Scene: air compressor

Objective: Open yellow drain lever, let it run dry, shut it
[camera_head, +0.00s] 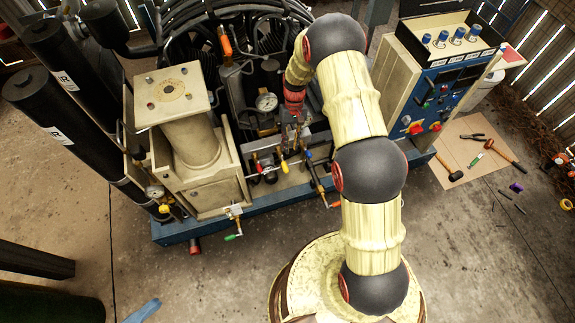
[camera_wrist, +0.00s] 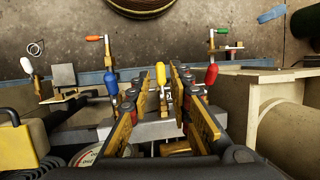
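The yellow drain lever (camera_head: 284,167) is on the small valve block at the compressor's front. In the wrist view the yellow lever (camera_wrist: 161,74) stands upright between my gripper's two fingers. My gripper (camera_wrist: 159,88) is open, with one finger on each side of the lever and visible gaps, so it does not appear to grip it. In the head view my gripper (camera_head: 293,138) points down just behind the lever, its fingers partly hidden. No running water shows; I cannot tell from the handle whether the valve is open.
Close beside it are a blue lever (camera_wrist: 111,83) and a red lever (camera_wrist: 211,74). Orange (camera_wrist: 94,38), green (camera_wrist: 221,31) and white (camera_wrist: 27,66) handles are farther out. A beige block (camera_head: 195,145) and a control panel (camera_head: 445,85) flank the valves. Tools lie on a mat (camera_head: 460,150).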

